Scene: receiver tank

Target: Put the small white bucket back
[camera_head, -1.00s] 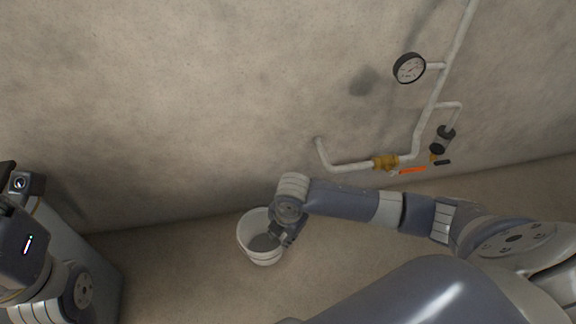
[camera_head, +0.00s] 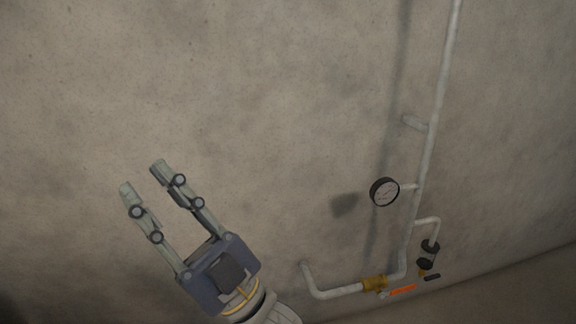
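My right gripper (camera_head: 144,176) is raised in front of the concrete wall, its two fingers pointing up and spread apart. Nothing is between the fingers. The small white bucket is not in view now. My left gripper is not in view.
A white pipe (camera_head: 428,150) runs up the wall at the right. It carries a round pressure gauge (camera_head: 384,191), a brass fitting (camera_head: 374,283) and a valve with an orange handle (camera_head: 402,290). A strip of floor (camera_head: 535,290) shows at lower right. The wall at left is bare.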

